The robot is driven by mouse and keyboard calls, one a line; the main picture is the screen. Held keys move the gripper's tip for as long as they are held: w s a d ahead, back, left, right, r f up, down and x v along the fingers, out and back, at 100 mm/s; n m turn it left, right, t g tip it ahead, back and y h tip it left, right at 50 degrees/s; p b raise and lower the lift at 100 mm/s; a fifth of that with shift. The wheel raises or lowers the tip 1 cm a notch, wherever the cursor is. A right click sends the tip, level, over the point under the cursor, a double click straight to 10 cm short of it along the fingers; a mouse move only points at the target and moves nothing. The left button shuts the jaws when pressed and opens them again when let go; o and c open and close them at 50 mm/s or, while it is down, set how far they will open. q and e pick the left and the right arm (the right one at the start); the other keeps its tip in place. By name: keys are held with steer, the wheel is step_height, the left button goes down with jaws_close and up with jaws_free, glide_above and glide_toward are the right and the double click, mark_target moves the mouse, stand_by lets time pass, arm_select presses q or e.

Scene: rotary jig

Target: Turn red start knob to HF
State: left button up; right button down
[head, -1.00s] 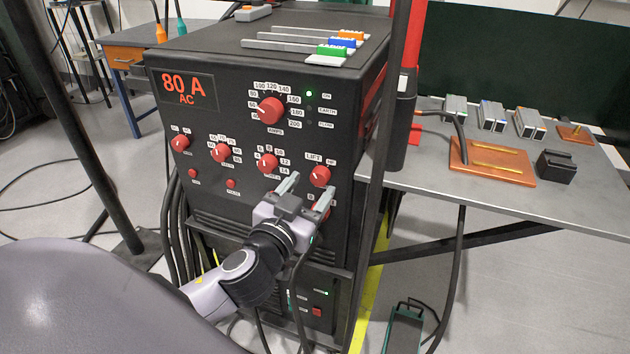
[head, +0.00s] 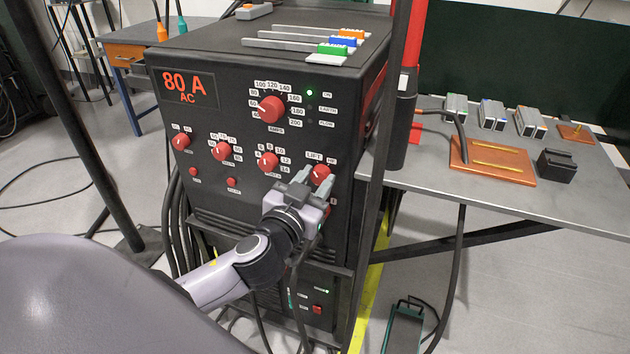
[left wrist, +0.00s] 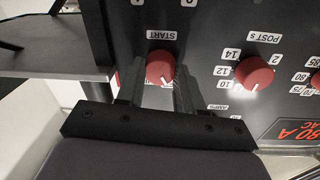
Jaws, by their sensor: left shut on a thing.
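The red start knob (head: 320,172) is on the right of the black machine's front panel, between the LIFT and HF labels. In the left wrist view the knob (left wrist: 160,66) sits between the two fingers, beside an upside-down START label. My left gripper (head: 314,180) reaches it from below and is shut on it, one finger on each side. The fingers partly cover the knob in the head view, and I cannot clearly tell which label its pointer faces. My right gripper is not in view.
The panel holds other red knobs, including the post-flow knob (head: 268,161) just left of my fingers and the large amps knob (head: 270,109) above. A red and black post (head: 403,110) stands right of the machine, before a grey table (head: 590,205) with small parts.

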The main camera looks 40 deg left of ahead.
arm_select(q)
steer(key=shift+r+m+p, duration=0.15)
steer(key=shift+m+p, duration=0.6)
steer(key=shift+m, duration=0.35)
steer(key=m+p, duration=0.2)
steer(key=m, duration=0.1)
steer(key=shift+m+g, duration=0.3)
steer(key=shift+d+m+p, duration=0.1)
steer(key=shift+m+p, duration=0.4)
steer(key=shift+m, duration=0.3)
steer(key=m+p, duration=0.1)
steer(key=m, duration=0.2)
steer(key=shift+p, duration=0.35)
steer(key=shift+m, duration=0.8)
steer(key=o, duration=1)
steer(key=shift+o, duration=0.2)
